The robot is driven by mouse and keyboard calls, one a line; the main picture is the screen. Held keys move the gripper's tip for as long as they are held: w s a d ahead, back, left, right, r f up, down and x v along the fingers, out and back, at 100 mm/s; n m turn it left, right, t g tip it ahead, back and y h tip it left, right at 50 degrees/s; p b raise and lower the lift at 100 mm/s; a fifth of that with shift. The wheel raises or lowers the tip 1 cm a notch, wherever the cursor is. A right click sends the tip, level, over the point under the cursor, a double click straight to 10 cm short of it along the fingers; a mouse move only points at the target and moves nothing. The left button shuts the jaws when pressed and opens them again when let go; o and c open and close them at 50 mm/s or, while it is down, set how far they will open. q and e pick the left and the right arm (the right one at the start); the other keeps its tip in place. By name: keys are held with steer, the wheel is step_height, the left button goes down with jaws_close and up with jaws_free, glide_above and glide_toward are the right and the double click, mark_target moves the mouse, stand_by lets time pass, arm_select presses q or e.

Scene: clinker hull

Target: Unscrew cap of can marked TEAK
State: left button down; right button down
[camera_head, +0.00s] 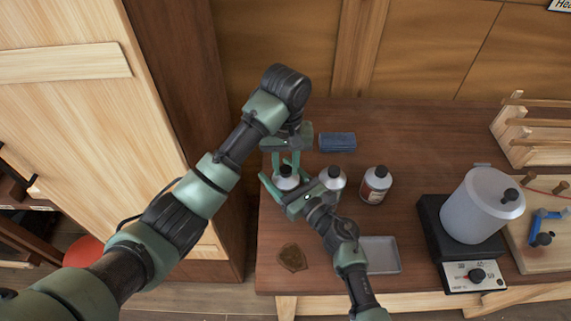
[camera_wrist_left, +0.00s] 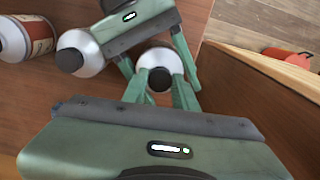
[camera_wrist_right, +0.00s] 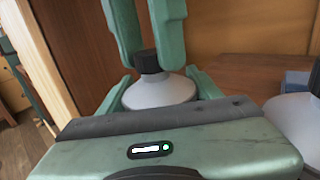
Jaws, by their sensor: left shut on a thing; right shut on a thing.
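A silver-grey can (camera_head: 287,183) with a black cap (camera_head: 286,170) stands upright at the left end of the table. Its label is hidden, so I cannot read TEAK on it. My right gripper (camera_head: 283,188) is shut around the can's body from the side; the can's shoulder (camera_wrist_right: 160,93) shows between its fingers in the right wrist view. My left gripper (camera_head: 288,163) comes down from above and is shut on the black cap, which also shows in the left wrist view (camera_wrist_left: 159,79). The cap sits on the can's neck.
Two similar cans stand close to the right: one partly behind my right arm (camera_head: 333,178), one with a red-brown label (camera_head: 376,186). A blue block (camera_head: 337,142), grey tray (camera_head: 381,255), brown patch (camera_head: 292,258) and pot (camera_head: 478,207) on a heater lie around. A wooden cabinet side borders the left.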

arm_select(q)
steer(key=n, duration=1.3)
steer(key=shift+w, duration=0.1)
steer(key=shift+r, duration=0.1)
steer(key=shift+w+r, duration=0.1)
steer(key=shift+r, duration=1)
